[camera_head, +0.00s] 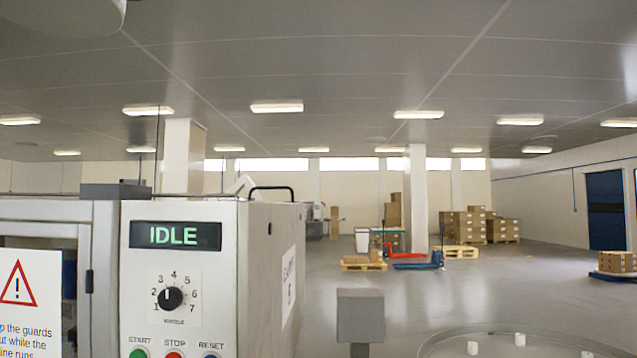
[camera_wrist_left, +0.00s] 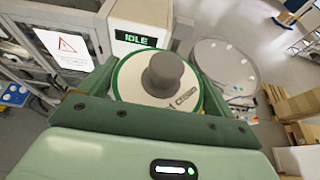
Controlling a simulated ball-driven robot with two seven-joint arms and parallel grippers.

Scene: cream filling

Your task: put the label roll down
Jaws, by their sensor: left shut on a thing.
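The label roll (camera_wrist_left: 128,88) shows in the left wrist view as a white disc with a green rim and dark print. A grey round knob (camera_wrist_left: 166,75) stands at its middle; I cannot tell whether it belongs to the roll. My left gripper (camera_wrist_left: 158,88) is shut on the roll, with a jaw at each side of it. The roll's lower edge is hidden behind the gripper body. What lies directly beneath the roll is hidden too. Neither the roll nor either gripper shows in the head view. My right gripper is in neither view.
A machine (camera_head: 215,240) with an IDLE display stands at the left, beyond the roll in the wrist view. A grey post (camera_head: 360,318) and a round table (camera_head: 450,346) with small white pots are to its right. Cardboard boxes (camera_wrist_left: 298,106) are at the wrist view's right.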

